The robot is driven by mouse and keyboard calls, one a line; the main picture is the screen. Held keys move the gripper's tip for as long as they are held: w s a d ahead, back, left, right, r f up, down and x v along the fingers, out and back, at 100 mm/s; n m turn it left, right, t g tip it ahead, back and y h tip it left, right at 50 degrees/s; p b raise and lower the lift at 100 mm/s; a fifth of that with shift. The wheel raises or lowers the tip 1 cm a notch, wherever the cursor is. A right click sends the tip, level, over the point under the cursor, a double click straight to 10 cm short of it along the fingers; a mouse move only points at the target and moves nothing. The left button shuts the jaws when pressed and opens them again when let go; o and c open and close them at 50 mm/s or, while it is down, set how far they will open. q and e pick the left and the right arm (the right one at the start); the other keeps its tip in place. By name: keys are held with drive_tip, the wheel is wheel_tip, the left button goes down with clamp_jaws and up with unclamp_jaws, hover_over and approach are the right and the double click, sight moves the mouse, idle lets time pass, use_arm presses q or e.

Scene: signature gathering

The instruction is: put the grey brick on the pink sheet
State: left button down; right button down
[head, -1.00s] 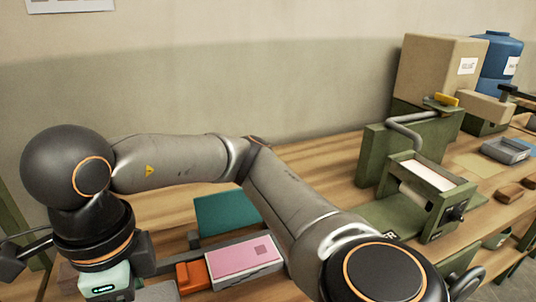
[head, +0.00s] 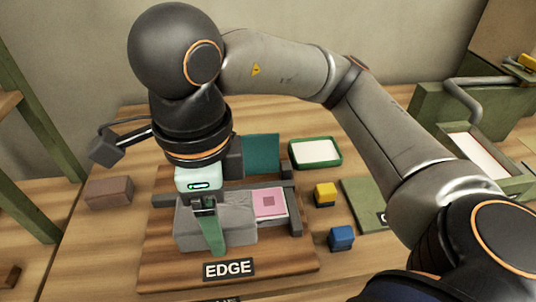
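The grey brick (head: 238,233) is a rough block in the middle of the wooden board in the head view. My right gripper (head: 208,225), on the arm coming in from the right, points down over it. One green finger lies against the brick's front face; the other finger is hidden behind it. The gripper looks shut on the brick. The pink sheet (head: 282,206), with a darker square on it, shows just right of the brick, which hides its left part. I cannot tell whether brick and sheet touch. My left gripper is not in view.
An "EDGE" label (head: 229,269) is at the board's front. A yellow block (head: 325,194) and a blue block (head: 341,238) stand to the right. A teal panel (head: 261,156) and a green-rimmed tray (head: 315,153) are behind. A brown brick (head: 108,192) lies left.

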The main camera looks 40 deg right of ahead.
drive_tip(key=shift+d, duration=0.15)
drive_tip(key=w+d+f, duration=0.2)
drive_tip(key=d, duration=0.1)
drive_tip(key=w+d+f, duration=0.6)
drive_tip(key=d, duration=0.1)
drive_tip(key=shift+f, duration=0.15)
drive_tip(key=shift+w+d+f, duration=0.2)
drive_tip(key=shift+f, duration=0.25)
drive_tip(key=f, duration=0.3)
drive_tip(key=shift+w+d, duration=0.15)
drive_tip(key=shift+d, duration=0.1)
drive_tip(key=shift+f, duration=0.3)
